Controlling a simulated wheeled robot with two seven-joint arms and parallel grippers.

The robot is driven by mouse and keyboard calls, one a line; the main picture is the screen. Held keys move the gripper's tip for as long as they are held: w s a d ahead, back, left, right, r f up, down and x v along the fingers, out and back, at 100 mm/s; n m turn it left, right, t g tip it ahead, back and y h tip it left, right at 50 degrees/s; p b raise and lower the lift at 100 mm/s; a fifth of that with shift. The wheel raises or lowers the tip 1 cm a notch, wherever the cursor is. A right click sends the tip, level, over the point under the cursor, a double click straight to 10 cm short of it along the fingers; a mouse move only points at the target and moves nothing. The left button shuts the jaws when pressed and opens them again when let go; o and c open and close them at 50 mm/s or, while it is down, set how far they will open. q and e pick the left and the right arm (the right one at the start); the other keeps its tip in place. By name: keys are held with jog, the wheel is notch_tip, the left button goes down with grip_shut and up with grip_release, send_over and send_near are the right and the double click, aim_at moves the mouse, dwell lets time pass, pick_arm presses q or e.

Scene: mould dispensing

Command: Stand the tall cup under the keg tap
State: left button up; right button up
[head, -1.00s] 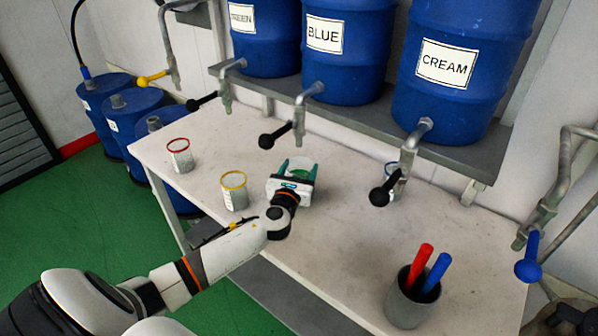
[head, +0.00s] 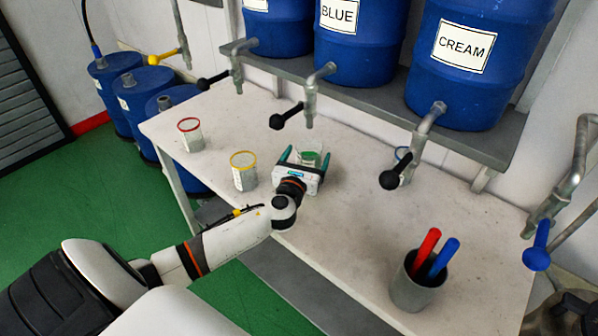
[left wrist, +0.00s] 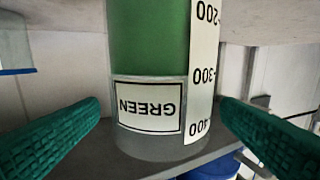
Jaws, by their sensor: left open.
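A clear cup with green contents (head: 309,157) stands on the table below the outlet of the BLUE keg's tap (head: 311,95) in the head view. In the left wrist view the cup (left wrist: 150,60) appears upside down, with a GREEN label and a scale. My left gripper (head: 305,157) is open, with its green fingers on either side of the cup. In the left wrist view gaps show between the cup and both fingers. My gripper's body partly hides the cup's lower part in the head view. My right gripper is not in view.
A yellow-rimmed cup (head: 243,172) and a red-rimmed cup (head: 190,135) stand to the left. A grey pot (head: 416,285) with red and blue sticks stands at the front right. The middle right of the table is clear.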

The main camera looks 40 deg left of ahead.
pick_arm(q)
jog(key=v, duration=0.9)
jog(key=shift+s, duration=0.3)
jog(key=shift+d+r, duration=0.1)
